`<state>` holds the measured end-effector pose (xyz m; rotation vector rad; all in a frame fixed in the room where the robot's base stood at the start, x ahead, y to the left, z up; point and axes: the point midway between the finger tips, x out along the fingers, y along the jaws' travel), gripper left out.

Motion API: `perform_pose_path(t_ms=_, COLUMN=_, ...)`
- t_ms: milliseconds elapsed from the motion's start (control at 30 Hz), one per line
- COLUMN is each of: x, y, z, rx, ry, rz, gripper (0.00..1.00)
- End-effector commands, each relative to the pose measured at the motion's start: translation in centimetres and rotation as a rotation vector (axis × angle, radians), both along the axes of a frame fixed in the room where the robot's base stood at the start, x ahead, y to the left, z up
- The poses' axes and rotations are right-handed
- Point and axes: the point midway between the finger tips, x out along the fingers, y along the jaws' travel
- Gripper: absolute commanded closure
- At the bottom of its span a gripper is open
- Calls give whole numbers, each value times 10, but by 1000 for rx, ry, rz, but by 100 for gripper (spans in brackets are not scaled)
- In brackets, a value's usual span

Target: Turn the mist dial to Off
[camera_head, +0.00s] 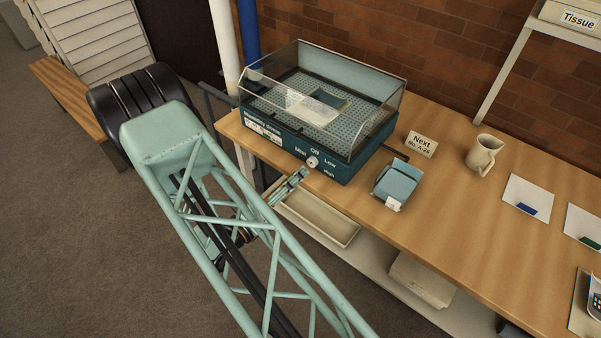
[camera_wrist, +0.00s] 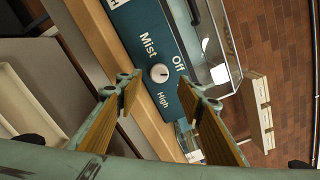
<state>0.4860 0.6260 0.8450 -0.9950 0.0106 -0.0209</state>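The mist dial is a small round white knob (camera_head: 311,162) on the teal front panel of a clear-lidded humidity box (camera_head: 335,165). In the head view my gripper (camera_head: 289,187) is in front of and below the dial, apart from the panel.
The box stands at the left end of a wooden table (camera_head: 450,215). A pale tray (camera_head: 320,215) lies below the table edge. A brick wall is behind.

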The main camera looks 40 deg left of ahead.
Motion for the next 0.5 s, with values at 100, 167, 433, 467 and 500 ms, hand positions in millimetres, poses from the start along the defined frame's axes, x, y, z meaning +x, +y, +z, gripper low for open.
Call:
perform_pose_path(t_ms=100, x=-9, y=1, z=0, rx=0, ry=0, rz=2, gripper=65)
perform_pose_path(t_ms=167, x=-12, y=1, z=1, rx=1, ry=-1, rz=2, gripper=65)
perform_pose_path(t_ms=433, x=-18, y=0, z=1, rx=1, ry=-1, rz=-1, gripper=65)
perform_pose_path(t_ms=467, x=-18, y=0, z=1, rx=1, ry=-1, rz=-1, gripper=65)
perform_pose_path(t_ms=500, x=-18, y=0, z=1, rx=1, ry=-1, rz=-1, gripper=65)
